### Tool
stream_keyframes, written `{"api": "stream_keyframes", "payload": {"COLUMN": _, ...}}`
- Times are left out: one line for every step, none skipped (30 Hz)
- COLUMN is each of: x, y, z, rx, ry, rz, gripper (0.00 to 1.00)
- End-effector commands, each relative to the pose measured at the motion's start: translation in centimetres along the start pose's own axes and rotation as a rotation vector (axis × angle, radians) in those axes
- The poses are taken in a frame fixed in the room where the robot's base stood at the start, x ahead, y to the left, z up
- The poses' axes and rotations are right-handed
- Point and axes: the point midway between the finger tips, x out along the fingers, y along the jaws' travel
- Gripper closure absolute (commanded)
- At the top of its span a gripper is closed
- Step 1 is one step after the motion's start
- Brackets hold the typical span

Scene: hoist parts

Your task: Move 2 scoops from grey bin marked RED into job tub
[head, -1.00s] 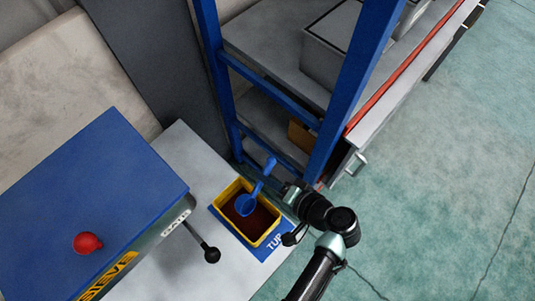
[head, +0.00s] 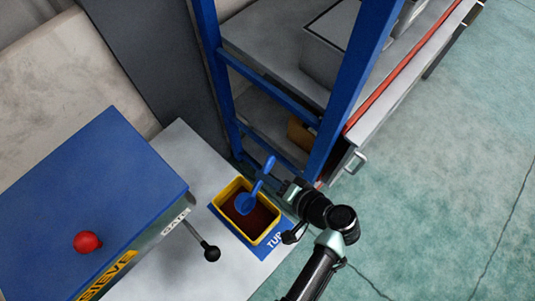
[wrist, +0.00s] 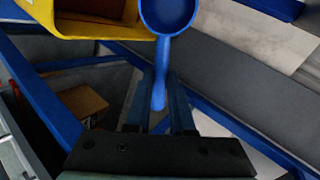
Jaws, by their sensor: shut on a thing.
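My gripper (head: 276,185) is shut on the handle of a blue scoop (head: 246,204). The scoop's bowl is over the yellow job tub (head: 227,192), which holds dark red-brown material. In the wrist view the scoop (wrist: 168,14) points away from my gripper (wrist: 161,100), and the yellow tub (wrist: 92,42) is at the upper left. No grey bin with a readable RED mark is in view.
A blue SIEVE box (head: 125,185) with a red knob (head: 87,242) and a black-knobbed GATE lever (head: 210,252) stands left of the tub. A blue-framed rack (head: 340,100) with grey bins (head: 330,45) rises behind. Green floor at right is open.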

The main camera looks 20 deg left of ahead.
Motion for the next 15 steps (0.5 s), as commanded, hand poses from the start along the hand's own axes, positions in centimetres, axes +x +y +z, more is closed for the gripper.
{"api": "stream_keyframes", "payload": {"x": -0.1, "y": -0.3, "z": -0.1, "rx": 0.000, "ry": -0.001, "rz": 0.010, "gripper": 1.00}}
{"api": "stream_keyframes", "payload": {"x": -0.2, "y": -0.5, "z": -0.1, "rx": -0.001, "ry": -0.002, "rz": 0.022, "gripper": 1.00}}
{"api": "stream_keyframes", "payload": {"x": -0.4, "y": -0.8, "z": -0.1, "rx": 0.000, "ry": -0.004, "rz": 0.043, "gripper": 1.00}}
{"api": "stream_keyframes", "payload": {"x": -0.5, "y": -0.9, "z": -0.2, "rx": -0.001, "ry": -0.004, "rz": 0.064, "gripper": 1.00}}
{"api": "stream_keyframes", "payload": {"x": -0.6, "y": -1.1, "z": -0.2, "rx": -0.003, "ry": -0.005, "rz": 0.085, "gripper": 1.00}}
{"api": "stream_keyframes", "payload": {"x": -0.7, "y": -1.3, "z": -0.3, "rx": -0.005, "ry": -0.005, "rz": 0.115, "gripper": 1.00}}
{"api": "stream_keyframes", "payload": {"x": -0.7, "y": -1.3, "z": -0.2, "rx": -0.004, "ry": -0.007, "rz": 0.139, "gripper": 1.00}}
{"api": "stream_keyframes", "payload": {"x": -0.7, "y": -1.3, "z": -0.3, "rx": -0.004, "ry": -0.007, "rz": 0.163, "gripper": 1.00}}
{"api": "stream_keyframes", "payload": {"x": -0.8, "y": -1.4, "z": -0.3, "rx": -0.004, "ry": -0.008, "rz": 0.193, "gripper": 1.00}}
{"api": "stream_keyframes", "payload": {"x": -0.8, "y": -1.4, "z": -0.3, "rx": -0.005, "ry": -0.007, "rz": 0.214, "gripper": 1.00}}
{"api": "stream_keyframes", "payload": {"x": -0.8, "y": -1.5, "z": -0.3, "rx": -0.006, "ry": -0.009, "rz": 0.237, "gripper": 1.00}}
{"api": "stream_keyframes", "payload": {"x": -0.8, "y": -1.5, "z": -0.3, "rx": -0.005, "ry": -0.011, "rz": 0.269, "gripper": 1.00}}
{"api": "stream_keyframes", "payload": {"x": -0.9, "y": -1.6, "z": -0.3, "rx": -0.005, "ry": -0.011, "rz": 0.292, "gripper": 1.00}}
{"api": "stream_keyframes", "payload": {"x": -0.9, "y": -1.6, "z": -0.3, "rx": -0.007, "ry": -0.011, "rz": 0.316, "gripper": 1.00}}
{"api": "stream_keyframes", "payload": {"x": -0.9, "y": -1.7, "z": -0.4, "rx": -0.007, "ry": -0.011, "rz": 0.347, "gripper": 1.00}}
